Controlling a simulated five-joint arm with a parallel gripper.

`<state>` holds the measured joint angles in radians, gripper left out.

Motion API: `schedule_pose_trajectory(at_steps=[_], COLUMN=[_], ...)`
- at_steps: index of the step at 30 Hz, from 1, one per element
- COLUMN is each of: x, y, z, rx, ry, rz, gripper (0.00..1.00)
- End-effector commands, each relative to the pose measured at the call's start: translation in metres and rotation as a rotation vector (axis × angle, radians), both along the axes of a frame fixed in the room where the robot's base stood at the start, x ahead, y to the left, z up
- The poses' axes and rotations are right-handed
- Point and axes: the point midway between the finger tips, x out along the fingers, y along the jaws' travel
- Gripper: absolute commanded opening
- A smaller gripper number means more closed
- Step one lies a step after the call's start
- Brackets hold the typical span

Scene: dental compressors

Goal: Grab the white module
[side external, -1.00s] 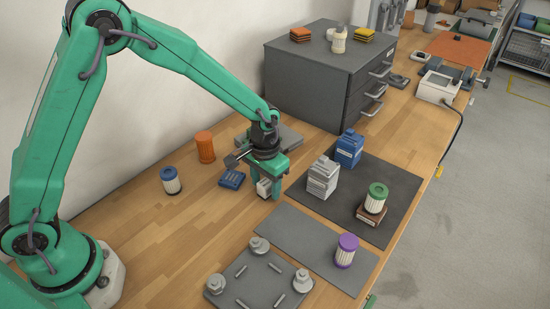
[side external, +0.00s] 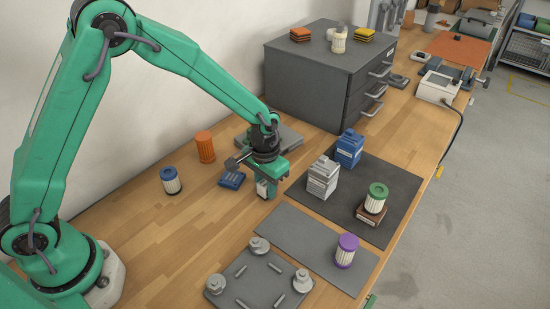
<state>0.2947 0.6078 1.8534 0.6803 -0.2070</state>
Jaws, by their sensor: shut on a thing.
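The white module (side external: 262,188) is a small pale block, mostly hidden by my gripper's fingers. It is at the wooden bench, left of the dark mat. My gripper (side external: 267,189) points down and is shut on the white module. I cannot tell whether the module touches the bench.
A blue module (side external: 232,180) lies just left of my gripper, and a flat grey block (side external: 284,137) lies behind it. Blue-capped (side external: 170,181) and orange (side external: 204,147) cylinders stand further left. A grey canister (side external: 323,178) stands on the dark mat (side external: 318,205) to the right.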

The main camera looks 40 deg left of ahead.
Motion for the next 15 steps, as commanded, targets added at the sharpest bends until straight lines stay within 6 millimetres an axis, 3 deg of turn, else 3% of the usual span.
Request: schedule_pose_trajectory(at_steps=[8,15], x=[0.000,0.001], y=[0.000,0.000], z=[0.003,0.022], rx=[0.000,-0.001], ry=[-0.001,-0.003], rz=[0.000,0.000], gripper=[0.04,0.04])
